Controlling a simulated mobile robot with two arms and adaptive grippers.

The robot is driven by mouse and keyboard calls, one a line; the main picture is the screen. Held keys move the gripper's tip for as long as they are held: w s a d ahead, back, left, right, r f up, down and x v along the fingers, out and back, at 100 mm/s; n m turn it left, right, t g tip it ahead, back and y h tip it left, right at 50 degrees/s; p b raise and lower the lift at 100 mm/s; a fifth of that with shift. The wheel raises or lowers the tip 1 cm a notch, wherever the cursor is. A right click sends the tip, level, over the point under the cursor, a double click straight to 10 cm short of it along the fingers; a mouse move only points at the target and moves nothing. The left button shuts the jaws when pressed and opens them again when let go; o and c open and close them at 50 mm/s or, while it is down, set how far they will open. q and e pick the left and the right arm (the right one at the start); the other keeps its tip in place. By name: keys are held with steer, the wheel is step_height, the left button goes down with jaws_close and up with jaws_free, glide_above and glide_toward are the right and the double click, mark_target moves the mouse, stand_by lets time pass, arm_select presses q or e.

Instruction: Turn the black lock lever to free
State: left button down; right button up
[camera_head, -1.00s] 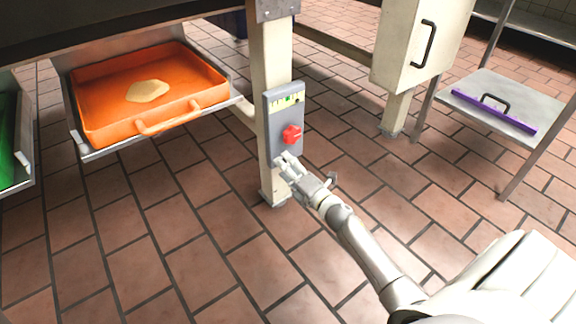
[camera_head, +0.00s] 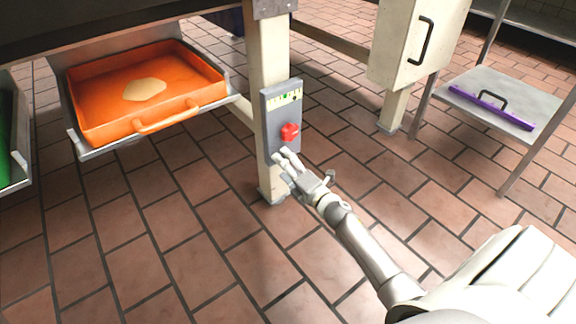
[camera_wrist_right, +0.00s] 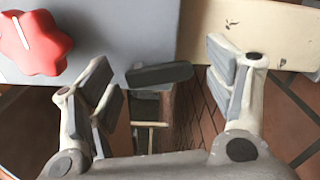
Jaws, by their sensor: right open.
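A dark, rounded bar, which looks like the black lock lever (camera_wrist_right: 158,74), shows in the right wrist view just below the grey control box (camera_wrist_right: 120,40). In the head view I cannot make the lever out; the grey box (camera_head: 270,135) is fixed to a cream post. My right gripper (camera_head: 305,165) is at the lower end of the box. In the wrist view the right gripper (camera_wrist_right: 160,68) is open, with two fingers left of the lever and one to its right. I cannot tell whether they touch it. My left gripper is out of view.
A red knob (camera_head: 290,132) is on the box, close to the fingers, also in the wrist view (camera_wrist_right: 35,42). An orange tray (camera_head: 90,119) with pale dough (camera_head: 144,89) is at the left. A cream cabinet (camera_head: 400,45) and a shelf with a purple lid (camera_head: 490,108) are at the right.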

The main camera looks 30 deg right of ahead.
steer(key=s, duration=1.2)
steer(key=shift+d, duration=0.45)
